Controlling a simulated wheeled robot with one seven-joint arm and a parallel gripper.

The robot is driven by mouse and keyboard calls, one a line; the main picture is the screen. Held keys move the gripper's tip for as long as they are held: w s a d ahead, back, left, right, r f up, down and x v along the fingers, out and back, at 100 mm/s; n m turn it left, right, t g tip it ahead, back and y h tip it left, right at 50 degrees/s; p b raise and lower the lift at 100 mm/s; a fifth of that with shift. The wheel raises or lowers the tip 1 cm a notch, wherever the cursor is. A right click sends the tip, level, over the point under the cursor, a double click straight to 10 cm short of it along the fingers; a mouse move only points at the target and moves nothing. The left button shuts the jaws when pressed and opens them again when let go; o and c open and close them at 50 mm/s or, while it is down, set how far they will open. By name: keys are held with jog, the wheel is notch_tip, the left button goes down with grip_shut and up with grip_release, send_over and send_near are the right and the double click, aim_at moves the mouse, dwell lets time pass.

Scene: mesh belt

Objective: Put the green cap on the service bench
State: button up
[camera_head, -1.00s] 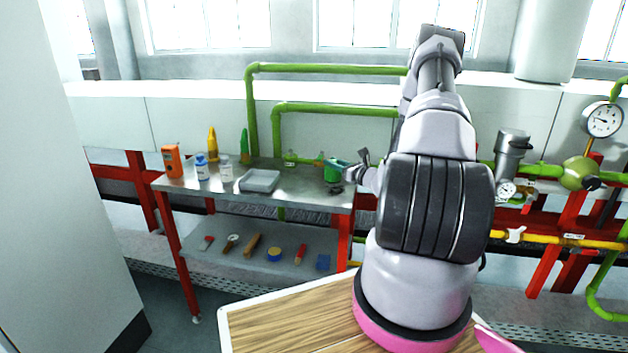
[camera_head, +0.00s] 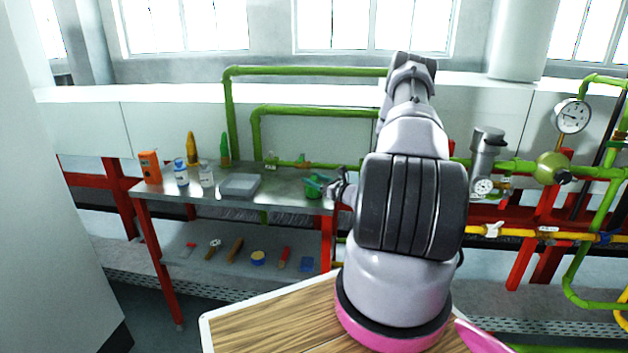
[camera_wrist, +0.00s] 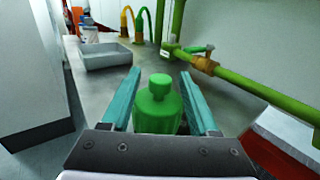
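The green cap (camera_wrist: 158,106), a wide body with a narrower knob on top, stands upright between the teal fingers of my gripper (camera_wrist: 160,88) in the wrist view. The fingers flank it closely on both sides and appear shut on it. In the head view the cap (camera_head: 313,191) is low at the right end of the service bench's metal top (camera_head: 215,203), at or very near the surface. Its underside contact is hard to make out. My arm covers the area just to the right.
A grey tray (camera_head: 240,186) lies left of the cap. Green pipes (camera_head: 250,140) run behind the bench. Several tools lie on the lower shelf (camera_head: 215,262).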

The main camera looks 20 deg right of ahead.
jog(key=shift+s+r, duration=0.1)
jog(key=shift+r, duration=0.05)
jog(key=v, duration=1.2)
jog(key=s+a+r+n+g+y, duration=0.3)
jog(key=a+r+n+g, duration=0.45)
jog(key=a+r, duration=0.3)
jog(key=s+a+r+n+g+y, duration=0.3)
jog(key=a+r+n+g, duration=0.3)
jog(key=a+r+n, duration=0.5)
jog(key=s+a+r+n+t+h, duration=0.1)
jog(key=s+r+n+t+h, duration=0.2)
jog(key=s+r+n+h, duration=0.6)
jog(key=s+r+h, duration=0.1)
jog(key=s+r, duration=0.8)
jog(key=shift+t, duration=0.35)
